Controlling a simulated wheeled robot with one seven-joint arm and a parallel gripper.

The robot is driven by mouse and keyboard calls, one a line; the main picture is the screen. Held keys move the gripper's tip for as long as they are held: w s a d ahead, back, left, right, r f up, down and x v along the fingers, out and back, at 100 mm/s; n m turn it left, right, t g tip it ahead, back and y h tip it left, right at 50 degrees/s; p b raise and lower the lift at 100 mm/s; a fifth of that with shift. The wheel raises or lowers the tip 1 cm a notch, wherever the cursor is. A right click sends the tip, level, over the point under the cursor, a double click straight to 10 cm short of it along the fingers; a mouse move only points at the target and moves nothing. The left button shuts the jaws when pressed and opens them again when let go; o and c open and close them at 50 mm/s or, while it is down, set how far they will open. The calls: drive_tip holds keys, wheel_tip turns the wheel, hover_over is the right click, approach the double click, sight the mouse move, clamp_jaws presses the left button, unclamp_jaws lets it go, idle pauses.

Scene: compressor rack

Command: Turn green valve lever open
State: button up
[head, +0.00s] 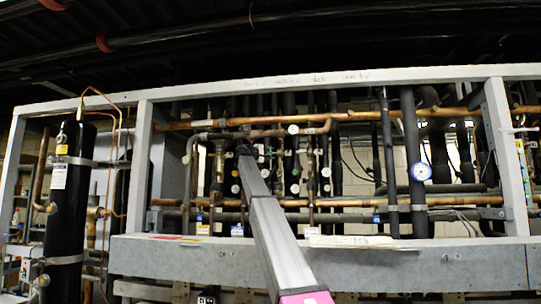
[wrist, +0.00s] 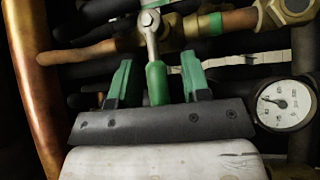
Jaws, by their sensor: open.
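The green valve lever (wrist: 157,84) shows in the wrist view, with a green sleeve on a metal stem that runs up to a nut on a brass valve body (wrist: 150,22). It points down toward my gripper. My gripper (wrist: 156,78) is open, with one green finger on each side of the lever's sleeve. A gap shows on both sides, so neither finger appears to touch it. In the head view my gripper (head: 245,150) is a small dark shape among the pipes at the rack. I cannot make out the lever there.
In the wrist view a copper pipe (wrist: 32,80) runs along the left, and a round white gauge (wrist: 285,104) sits close to the right of my gripper. Pipes crowd the rack.

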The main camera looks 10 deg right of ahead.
clamp_jaws()
drive_tip(key=shift+f, duration=0.1)
drive_tip(key=shift+s+d+f+n+t+h, duration=0.1)
drive_tip(key=shift+f+n+t+h, duration=0.25)
drive_tip(key=shift+n+t, duration=0.55)
drive_tip(key=shift+w+d+f+n+t+h, duration=0.1)
drive_tip(key=shift+f+n+t+h, duration=0.25)
drive_tip(key=shift+n+t, duration=0.55)
drive_tip(key=shift+s+f+n+t+h, duration=0.1)
drive_tip(key=shift+f+n+t+h, duration=0.3)
drive_tip(key=shift+n, duration=0.8)
unclamp_jaws()
